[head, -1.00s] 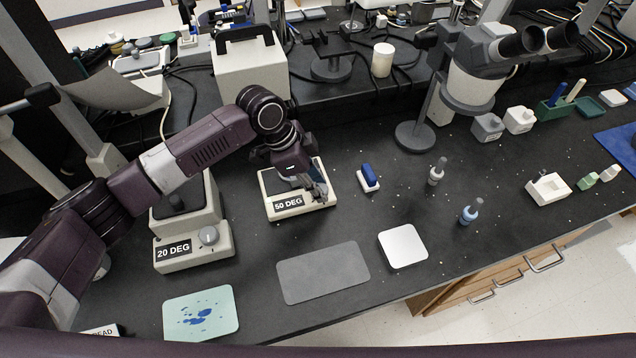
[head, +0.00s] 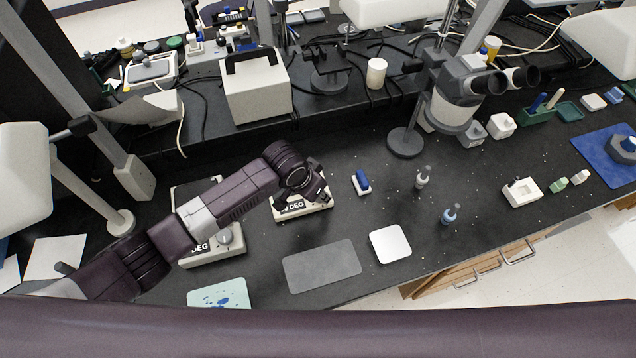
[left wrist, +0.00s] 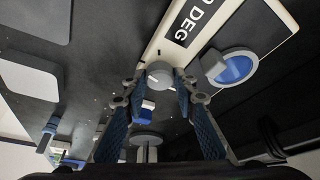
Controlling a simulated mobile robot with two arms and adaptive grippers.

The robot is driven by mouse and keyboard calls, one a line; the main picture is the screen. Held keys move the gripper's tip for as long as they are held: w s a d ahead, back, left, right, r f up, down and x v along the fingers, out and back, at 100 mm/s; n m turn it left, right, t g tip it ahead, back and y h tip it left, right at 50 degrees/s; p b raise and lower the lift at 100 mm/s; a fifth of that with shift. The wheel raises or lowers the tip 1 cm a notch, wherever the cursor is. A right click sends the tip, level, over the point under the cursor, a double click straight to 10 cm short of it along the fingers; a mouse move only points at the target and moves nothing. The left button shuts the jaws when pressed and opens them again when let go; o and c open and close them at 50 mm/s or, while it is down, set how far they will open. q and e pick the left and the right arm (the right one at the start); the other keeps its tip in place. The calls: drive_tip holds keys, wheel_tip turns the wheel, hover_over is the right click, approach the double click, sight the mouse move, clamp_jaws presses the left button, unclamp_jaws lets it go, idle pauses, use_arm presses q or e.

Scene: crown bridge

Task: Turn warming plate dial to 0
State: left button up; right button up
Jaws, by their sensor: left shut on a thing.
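The warming plate (head: 301,211) is a cream unit in the middle of the head view, with a black label; only "DEG" and part of a digit show past my arm. In the left wrist view the same unit (left wrist: 285,32) shows "0 DEG", with any digit before it out of frame. Its grey round dial (left wrist: 160,76) has a white mark. My left gripper (left wrist: 159,92) is shut on the dial, one finger on each side. In the head view, my wrist covers the dial and hides most of the gripper. My right gripper is not in view.
A second cream unit (head: 207,258) with a knob stands to the left, partly under my arm. A blue-topped block (head: 361,182) lies right of the warming plate. A grey mat (head: 322,266) and white pad (head: 390,244) lie in front. The microscope (head: 462,92) stands back right.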

use_arm(q)
drive_tip(key=shift+d+r+n+t+y+p, duration=0.1)
drive_tip(key=shift+n+t+y+p, duration=0.25)
drive_tip(key=shift+n+p, duration=0.95)
drive_tip(key=o, duration=1.2)
drive_tip(key=shift+c, duration=0.2)
drive_tip(key=v, duration=1.2)
